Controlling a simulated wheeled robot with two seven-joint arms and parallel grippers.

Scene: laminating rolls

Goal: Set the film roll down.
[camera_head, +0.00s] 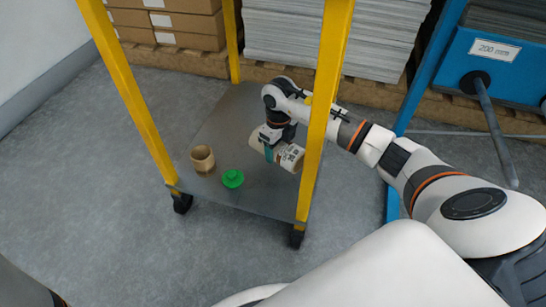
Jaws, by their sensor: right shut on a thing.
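The film roll (290,157) is a white cylinder with dark print and a teal band, lying on its side at the lower grey shelf (218,133) of the yellow-framed cart. My right gripper (270,146) is shut on the film roll from above, reaching in past the cart's front right post. I cannot tell whether the roll touches the shelf or hangs just above it. The post stands close to the roll's right end. My left gripper is not in view.
A tan cardboard core (202,158) and a green round piece (232,178) sit on the shelf, left of the roll. Yellow posts (325,100) rise at the shelf's corners. Pallets with paper stacks (330,35) stand behind, and a blue rack (490,60) stands at right.

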